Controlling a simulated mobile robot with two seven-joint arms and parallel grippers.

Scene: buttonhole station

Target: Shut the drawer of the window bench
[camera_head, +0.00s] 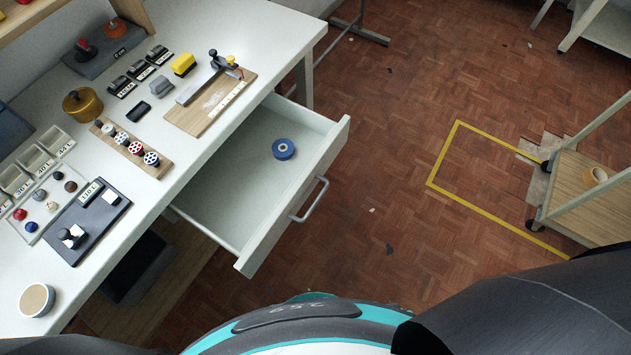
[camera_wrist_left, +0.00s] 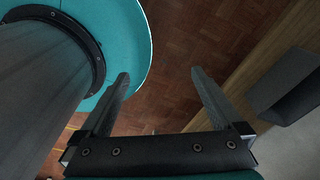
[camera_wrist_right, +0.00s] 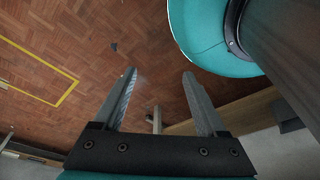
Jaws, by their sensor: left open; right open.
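The window bench (camera_head: 262,32) has a white top and stands at the left in the head view. Its white drawer (camera_head: 225,195) is pulled well out toward the floor on the right. A grey bar handle (camera_head: 311,200) is on the drawer's front panel. A blue ring-shaped roll (camera_head: 283,149) lies inside on the drawer floor. My left gripper (camera_wrist_left: 160,82) is open and empty above the floor in its wrist view. My right gripper (camera_wrist_right: 160,80) is also open and empty in its wrist view. Neither gripper shows in the head view, and neither touches the drawer.
The bench top holds a wooden board with a clamp (camera_head: 210,102), a brass pot (camera_head: 82,104), a dark plate (camera_head: 88,220) and a cup (camera_head: 36,299). A wheeled cart (camera_head: 590,190) stands at the right by yellow floor tape (camera_head: 440,155).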

